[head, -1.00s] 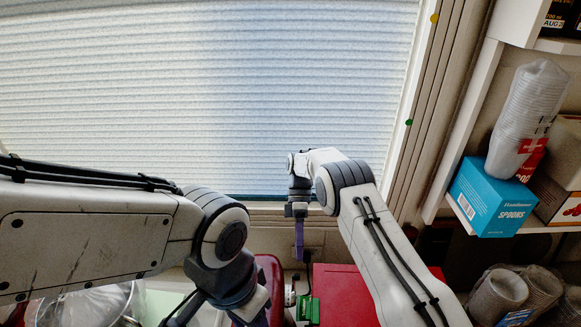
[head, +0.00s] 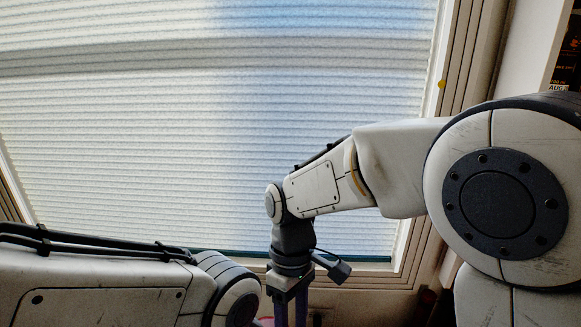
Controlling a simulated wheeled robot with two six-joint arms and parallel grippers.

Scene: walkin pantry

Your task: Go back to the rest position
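My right arm reaches in from the right, in front of the window. Its gripper (head: 291,311) points down at the bottom edge of the head view. The upper parts of its two purple fingers show with a gap between them, and I see nothing held there. The fingertips are cut off by the picture's edge. My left arm lies low at the left, and its gripper is below the picture.
A window with a pale pleated blind (head: 200,130) fills the back. Its wooden frame (head: 425,200) runs down the right. A white shelf upright (head: 525,55) stands at the far right, with a dark printed box (head: 566,65) beside it. The counter is mostly out of view.

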